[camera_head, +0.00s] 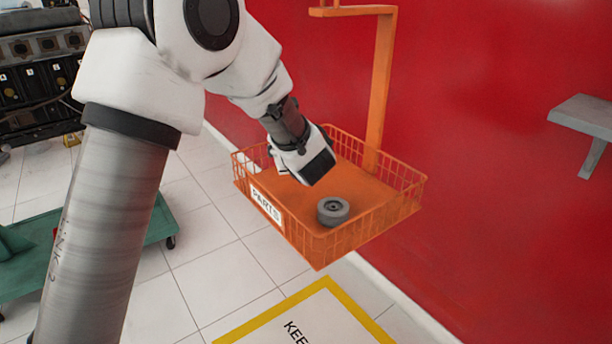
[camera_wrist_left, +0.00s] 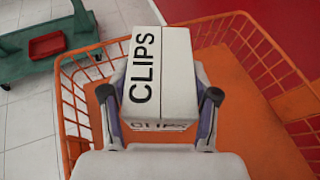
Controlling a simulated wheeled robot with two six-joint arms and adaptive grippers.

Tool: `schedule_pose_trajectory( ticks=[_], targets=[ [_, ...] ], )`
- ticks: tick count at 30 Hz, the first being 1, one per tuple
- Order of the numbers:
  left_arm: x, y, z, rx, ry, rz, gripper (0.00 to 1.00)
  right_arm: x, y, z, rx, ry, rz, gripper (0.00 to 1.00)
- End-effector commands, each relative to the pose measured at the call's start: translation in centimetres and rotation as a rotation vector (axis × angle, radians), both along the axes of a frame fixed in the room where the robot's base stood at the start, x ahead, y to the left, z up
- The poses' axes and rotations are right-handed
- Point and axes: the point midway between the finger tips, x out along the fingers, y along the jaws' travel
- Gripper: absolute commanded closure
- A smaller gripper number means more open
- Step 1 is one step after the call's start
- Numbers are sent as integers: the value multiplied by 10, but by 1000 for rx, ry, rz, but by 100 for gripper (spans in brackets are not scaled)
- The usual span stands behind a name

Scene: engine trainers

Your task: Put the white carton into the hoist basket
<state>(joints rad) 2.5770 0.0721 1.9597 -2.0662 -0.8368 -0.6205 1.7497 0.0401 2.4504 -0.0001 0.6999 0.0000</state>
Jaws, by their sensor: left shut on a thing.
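The white carton, marked CLIPS (camera_wrist_left: 160,75), sits between the two fingers of my left gripper (camera_wrist_left: 158,105) in the left wrist view. The gripper is shut on it. In the head view my left gripper (camera_head: 308,165) reaches down into the orange hoist basket (camera_head: 345,245) at its far left part; the carton is hidden there behind the gripper. The basket floor shows around the carton in the wrist view (camera_wrist_left: 240,130). I cannot tell whether the carton touches the floor. My right gripper is in neither view.
A grey round part (camera_head: 333,211) lies in the basket near its front. An orange post (camera_head: 381,90) rises at the basket's back, by the red wall (camera_head: 480,130). A green cart (camera_head: 150,230) stands at left. A grey shelf (camera_head: 585,115) juts out at right.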

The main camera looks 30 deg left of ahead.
Motion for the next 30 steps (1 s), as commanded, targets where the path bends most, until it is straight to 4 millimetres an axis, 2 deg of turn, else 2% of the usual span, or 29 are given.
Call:
schedule_pose_trajectory(
  ticks=[1,9,20,21,22,23,30],
  targets=[
    [0,0,-10,2,2,0,89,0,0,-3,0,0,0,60],
    [0,0,-50,2,0,1,89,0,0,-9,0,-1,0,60],
    [0,0,-56,1,-3,1,89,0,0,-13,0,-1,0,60],
    [0,0,-54,0,-1,0,26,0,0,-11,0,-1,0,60],
    [0,0,-54,0,-1,0,15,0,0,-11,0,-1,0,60],
    [0,0,-54,0,-1,0,11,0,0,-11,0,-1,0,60],
    [0,0,-54,0,-1,0,11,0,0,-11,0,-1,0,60]
  ],
)
